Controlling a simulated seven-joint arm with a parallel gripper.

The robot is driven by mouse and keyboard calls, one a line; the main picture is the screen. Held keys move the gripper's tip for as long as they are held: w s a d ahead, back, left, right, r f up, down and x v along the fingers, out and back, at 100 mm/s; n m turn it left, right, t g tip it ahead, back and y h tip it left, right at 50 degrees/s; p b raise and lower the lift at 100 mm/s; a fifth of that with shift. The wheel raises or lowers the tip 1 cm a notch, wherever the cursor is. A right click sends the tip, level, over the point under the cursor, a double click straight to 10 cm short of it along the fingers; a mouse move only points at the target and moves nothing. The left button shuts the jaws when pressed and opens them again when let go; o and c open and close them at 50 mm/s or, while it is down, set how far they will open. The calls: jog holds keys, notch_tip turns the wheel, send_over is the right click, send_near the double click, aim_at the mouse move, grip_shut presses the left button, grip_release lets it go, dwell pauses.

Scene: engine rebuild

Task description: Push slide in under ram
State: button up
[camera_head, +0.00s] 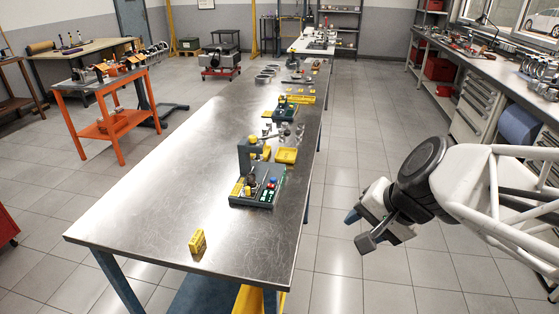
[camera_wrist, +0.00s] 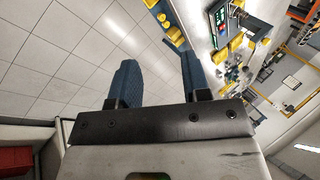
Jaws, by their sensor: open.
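Yellow, red and blue details show on the base; I cannot tell which part is the slide. My gripper (camera_head: 357,230) is open and empty, to the right of the bench over the floor, well apart from the press. In the wrist view its two blue fingers stand apart (camera_wrist: 160,72), and the press base (camera_wrist: 218,17) shows at the top.
A yellow block (camera_head: 197,241) stands near the bench's front edge. A yellow tray (camera_head: 286,155) lies behind the press, with another small fixture (camera_head: 285,110) farther back. The steel bench top (camera_head: 165,195) is bare left of the press. Open floor lies around my gripper.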

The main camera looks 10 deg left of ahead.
jog(key=w+a+f+m+t+y, duration=0.3)
jog(key=w+a+m+y, duration=0.2)
jog(key=w+a+m, duration=0.85)
jog(key=m+t, duration=0.3)
jog(key=m, duration=0.5)
send_near(249, 189)
jog(key=r, duration=0.1)
jog(key=shift+w+a+f+m+h, duration=0.3)
jog(key=shift+a+f+m+h, duration=0.25)
jog(key=shift+a, duration=0.2)
jog(key=shift+x, duration=3.9)
jog(key=shift+r, duration=0.15)
grip_shut()
